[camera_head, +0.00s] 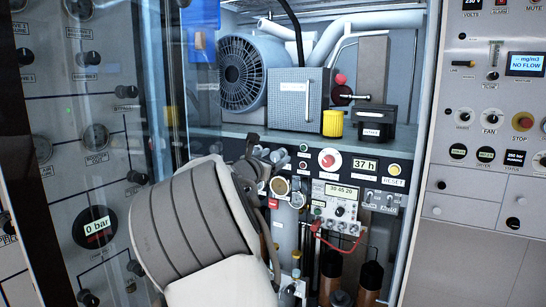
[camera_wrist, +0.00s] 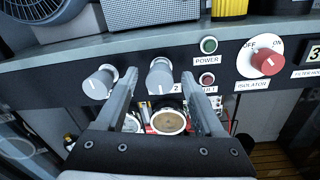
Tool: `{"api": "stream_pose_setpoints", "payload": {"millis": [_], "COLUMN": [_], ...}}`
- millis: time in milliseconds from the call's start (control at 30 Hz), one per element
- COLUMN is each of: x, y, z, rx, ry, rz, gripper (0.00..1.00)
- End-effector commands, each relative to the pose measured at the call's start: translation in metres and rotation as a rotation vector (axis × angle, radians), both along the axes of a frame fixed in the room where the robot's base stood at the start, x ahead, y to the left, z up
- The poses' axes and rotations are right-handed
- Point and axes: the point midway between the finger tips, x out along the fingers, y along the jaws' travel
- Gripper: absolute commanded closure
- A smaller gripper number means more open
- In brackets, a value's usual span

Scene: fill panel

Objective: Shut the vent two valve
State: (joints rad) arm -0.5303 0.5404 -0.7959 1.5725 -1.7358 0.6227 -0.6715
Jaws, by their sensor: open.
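A grey knob (camera_wrist: 160,76) with a "2" label beside it sits on the dark control strip in the wrist view. It shows between the two fingertips of my gripper (camera_wrist: 158,80). The fingers are apart, one on each side of the knob in the picture. I cannot tell whether they touch it. A second grey knob (camera_wrist: 99,82) is to the left, outside the left finger. In the head view my arm's wrist covers part of the strip, and my gripper (camera_head: 258,160) is small and partly hidden there. The word "vent" cannot be read in either view.
Right of the knob are a green POWER button (camera_wrist: 209,45), a red button (camera_wrist: 207,79) and a red isolator knob (camera_wrist: 268,61). A round gauge (camera_wrist: 169,121) lies below, between the fingers. A glass door (camera_head: 165,90) stands left of my arm.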

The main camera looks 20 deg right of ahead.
Motion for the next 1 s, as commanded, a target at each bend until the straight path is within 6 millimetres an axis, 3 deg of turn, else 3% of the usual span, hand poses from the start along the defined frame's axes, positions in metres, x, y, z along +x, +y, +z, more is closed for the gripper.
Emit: {"api": "stream_pose_setpoints", "payload": {"millis": [267,667,1000], "x": [0.0007,0.0005,0.0003], "y": [-0.0011,-0.001,-0.0012], "z": [0.0,-0.0002,-0.0029], "rx": [0.001,0.001,0.018], "ry": [-0.001,-0.001,-0.022], "rz": [0.0,-0.001,-0.001], "gripper": [0.3,1.0,1.0]}}
